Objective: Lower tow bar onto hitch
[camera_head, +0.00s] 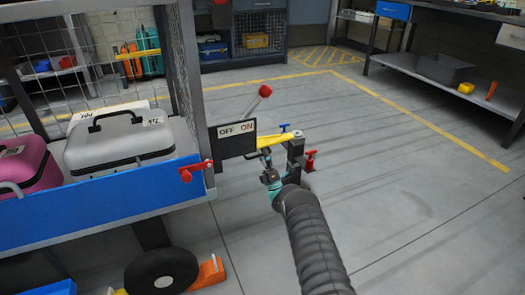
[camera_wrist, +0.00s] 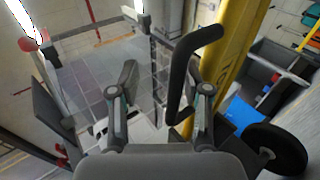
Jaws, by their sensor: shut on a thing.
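The yellow tow bar (camera_head: 277,140) sticks out from the cart's end, roughly level, its far end beside or over the top of the dark hitch post (camera_head: 295,152). I cannot tell whether they touch. In the wrist view the tow bar (camera_wrist: 228,65) runs down the right, with a black looped handle (camera_wrist: 179,75) on it. My gripper (camera_head: 267,158) is just below the bar in the head view. In the wrist view my gripper (camera_wrist: 162,72) is shut on the handle, which lies nearer the right finger. The grip contact is partly hidden.
The cart's blue edge (camera_head: 110,208) carries cases at left, above a black wheel (camera_head: 162,272) with an orange chock (camera_head: 209,273). An OFF/ON panel (camera_head: 234,138) with a red-knobbed lever (camera_head: 264,91) stands close to the bar. The floor at right is open.

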